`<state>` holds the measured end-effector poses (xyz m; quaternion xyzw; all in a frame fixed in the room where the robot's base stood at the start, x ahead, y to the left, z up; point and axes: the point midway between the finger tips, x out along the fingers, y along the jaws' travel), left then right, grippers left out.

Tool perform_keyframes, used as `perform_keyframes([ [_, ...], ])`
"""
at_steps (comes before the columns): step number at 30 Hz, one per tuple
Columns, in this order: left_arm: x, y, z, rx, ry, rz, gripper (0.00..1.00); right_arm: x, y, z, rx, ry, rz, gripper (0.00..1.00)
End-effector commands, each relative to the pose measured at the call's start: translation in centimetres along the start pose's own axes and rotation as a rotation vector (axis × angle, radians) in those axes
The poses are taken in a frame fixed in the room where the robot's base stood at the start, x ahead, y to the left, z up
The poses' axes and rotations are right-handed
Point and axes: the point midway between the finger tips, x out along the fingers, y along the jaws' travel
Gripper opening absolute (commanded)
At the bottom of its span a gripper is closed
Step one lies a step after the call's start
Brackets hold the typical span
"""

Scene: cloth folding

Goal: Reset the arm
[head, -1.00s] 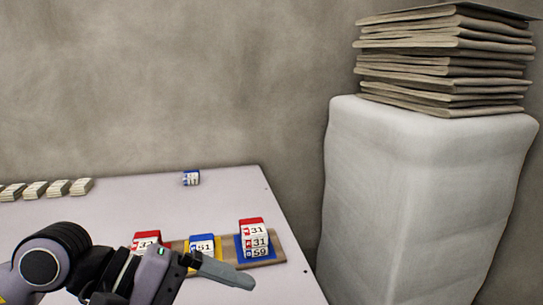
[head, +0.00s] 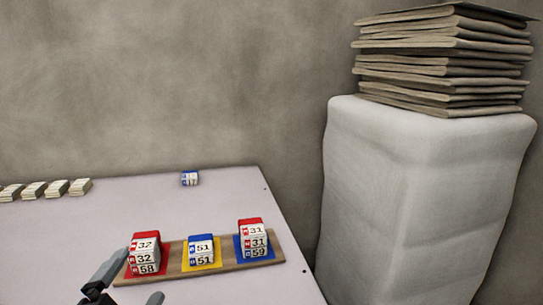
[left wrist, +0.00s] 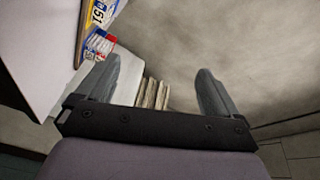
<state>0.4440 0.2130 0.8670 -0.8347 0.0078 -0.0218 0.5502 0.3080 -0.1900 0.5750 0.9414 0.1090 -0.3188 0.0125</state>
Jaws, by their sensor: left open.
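My left gripper (head: 128,280) is at the bottom left of the head view, low in front of the wooden board, with its fingers spread and nothing between them. It also shows in the left wrist view (left wrist: 155,90), open and empty. My right gripper is in neither view. Most of my left arm is out of the head view.
A wooden board (head: 224,264) on the table (head: 100,215) bears numbered block stacks on red, yellow and blue squares. One blue-and-white block (head: 190,178) lies near the table's back edge. Several pale bundles (head: 57,188) lie at left. A white pedestal (head: 415,190) holds stacked folded sheets (head: 440,70).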

Motion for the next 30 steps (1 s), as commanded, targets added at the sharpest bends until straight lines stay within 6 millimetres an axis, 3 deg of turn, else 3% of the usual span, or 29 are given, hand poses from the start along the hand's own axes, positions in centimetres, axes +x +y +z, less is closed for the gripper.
perform_keyframes([
  [3,-2.9,5.8,4.5,-0.266,-0.236,0.224,0.95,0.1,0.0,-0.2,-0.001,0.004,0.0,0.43],
  [9,-9.8,13.3,8.6,-0.591,-0.594,0.509,0.95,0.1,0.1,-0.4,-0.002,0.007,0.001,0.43],
  [15,-16.2,17.5,9.7,-0.776,-0.86,0.691,0.95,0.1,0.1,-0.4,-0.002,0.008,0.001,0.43],
  [21,-21.7,20.0,9.7,-0.9,-1.076,0.824,0.95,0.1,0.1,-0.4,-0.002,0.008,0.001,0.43],
  [30,-18.4,22.6,9.7,-0.947,-0.907,0.752,0.95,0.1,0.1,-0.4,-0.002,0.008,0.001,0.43],
])
